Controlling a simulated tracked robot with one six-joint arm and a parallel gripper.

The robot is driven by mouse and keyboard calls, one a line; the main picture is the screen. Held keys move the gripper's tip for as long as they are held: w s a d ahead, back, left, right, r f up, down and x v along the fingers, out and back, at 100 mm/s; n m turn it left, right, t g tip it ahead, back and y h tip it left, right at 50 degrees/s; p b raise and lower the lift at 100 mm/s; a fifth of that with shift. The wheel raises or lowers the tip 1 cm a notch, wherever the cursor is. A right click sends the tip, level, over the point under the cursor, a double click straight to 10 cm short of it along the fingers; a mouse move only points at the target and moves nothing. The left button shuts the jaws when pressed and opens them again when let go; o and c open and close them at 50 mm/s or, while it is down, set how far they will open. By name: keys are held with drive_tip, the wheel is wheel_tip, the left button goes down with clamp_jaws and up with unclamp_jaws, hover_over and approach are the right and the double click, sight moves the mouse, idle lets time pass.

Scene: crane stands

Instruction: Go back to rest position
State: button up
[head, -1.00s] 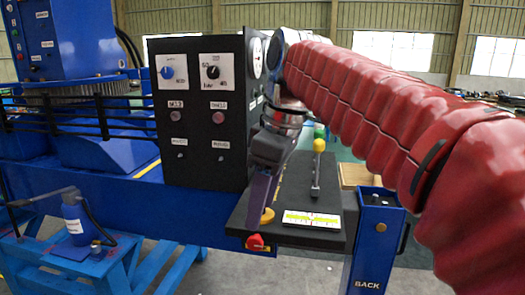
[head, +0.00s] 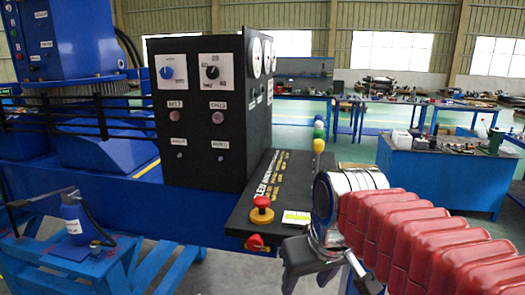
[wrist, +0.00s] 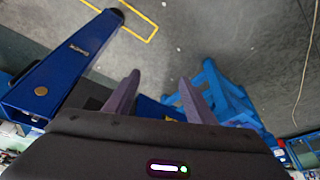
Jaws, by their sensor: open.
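My gripper (wrist: 160,82) shows in the wrist view with its two purple-grey fingers apart and nothing between them. In the head view my gripper (head: 318,278) is low, right of the black control panel (head: 245,210) and apart from the red emergency button (head: 262,212) in the picture. Its fingertips run to the bottom edge there. My red-sleeved arm covers the lower right and hides part of the panel's right end.
A black control box (head: 205,115) with knobs and gauges stands behind the panel. Several ball-topped levers (head: 319,145) rise from the panel. A blue post (wrist: 70,65) and a blue stand (wrist: 220,100) show in the wrist view. Grey floor lies between and beyond them.

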drive_tip(key=s+d+f+m+t+h, duration=0.1)
drive_tip(key=s+d+f+m, duration=0.2)
drive_tip(key=s+d+f, duration=0.3)
drive_tip(key=shift+s+d+t, duration=0.4)
drive_tip(key=shift+s+d, duration=0.3)
drive_tip(key=shift+s, duration=1.05)
drive_tip(key=shift+c, duration=0.3)
